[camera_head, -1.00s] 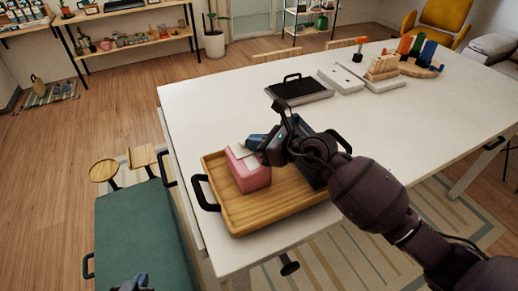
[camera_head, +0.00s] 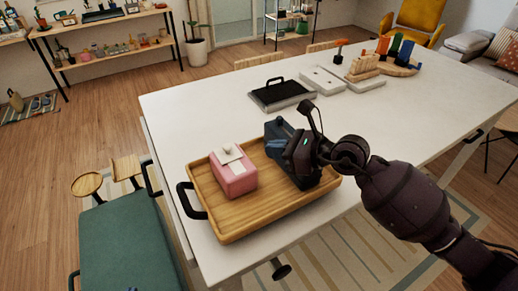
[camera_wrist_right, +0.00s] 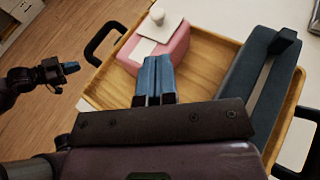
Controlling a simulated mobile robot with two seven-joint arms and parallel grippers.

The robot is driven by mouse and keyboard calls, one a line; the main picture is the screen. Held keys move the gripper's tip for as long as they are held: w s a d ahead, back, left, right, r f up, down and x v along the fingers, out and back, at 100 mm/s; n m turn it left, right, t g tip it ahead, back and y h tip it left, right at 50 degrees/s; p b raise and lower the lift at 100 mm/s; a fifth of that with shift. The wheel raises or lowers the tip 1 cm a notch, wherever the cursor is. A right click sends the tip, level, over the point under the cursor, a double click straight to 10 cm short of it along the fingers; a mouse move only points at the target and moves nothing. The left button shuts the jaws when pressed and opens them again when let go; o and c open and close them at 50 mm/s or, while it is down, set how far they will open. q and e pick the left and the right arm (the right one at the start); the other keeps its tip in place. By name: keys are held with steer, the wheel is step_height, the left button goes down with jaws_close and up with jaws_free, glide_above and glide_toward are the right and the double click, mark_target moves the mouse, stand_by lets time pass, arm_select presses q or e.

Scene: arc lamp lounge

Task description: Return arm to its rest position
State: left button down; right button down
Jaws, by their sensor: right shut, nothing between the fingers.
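My right gripper (camera_head: 284,148) is above the wooden tray, over the dark blue-grey box. In the right wrist view its two blue fingers (camera_wrist_right: 155,76) are together with nothing between them. A pink box (camera_head: 234,177) with a white piece and a small pale knob on top sits in the left part of the tray; it also shows in the right wrist view (camera_wrist_right: 176,48). The gripper is apart from the pink box. My left gripper (camera_wrist_right: 68,68) shows small at the left of the right wrist view; its opening is unclear.
The wooden tray (camera_head: 233,232) with black handles lies on the white table (camera_head: 190,110). The dark box (camera_wrist_right: 262,80) stands in its right part. A black-topped tray (camera_head: 281,94) and wooden blocks (camera_head: 365,66) are farther back. A green bench (camera_head: 125,240) stands at left.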

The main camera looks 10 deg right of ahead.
steer(key=s+d+r+m+t+y, duration=0.1)
steer(key=s+d+r+m+t, duration=0.1)
steer(key=r+m+t, duration=0.4)
steer(key=s+d+r+m+t, duration=0.2)
steer(key=d+m+t, duration=0.15)
steer(key=m, duration=0.55)
steer(key=s+d+f+m+h, duration=0.2)
steer(key=d+f+m+h, duration=0.3)
steer(key=d+m+h, duration=0.5)
steer(key=s+d+f+m+h, duration=0.35)
steer(key=m+h, duration=0.45)
steer(key=m, duration=0.6)
steer(key=s+f+m+g+y, duration=0.2)
steer(key=s+f+m+g, duration=0.2)
steer(key=s+f+g, duration=0.4)
steer(key=s+f+m+g+y, duration=0.2)
steer(key=s+f+m+g, duration=0.35)
steer(key=s, duration=0.55)
steer(key=w+f+n+t, duration=0.1)
steer(key=w+f+t, duration=0.7)
steer(key=f, duration=0.3)
steer(key=shift+a+n, duration=0.35)
steer(key=shift+a, duration=0.05)
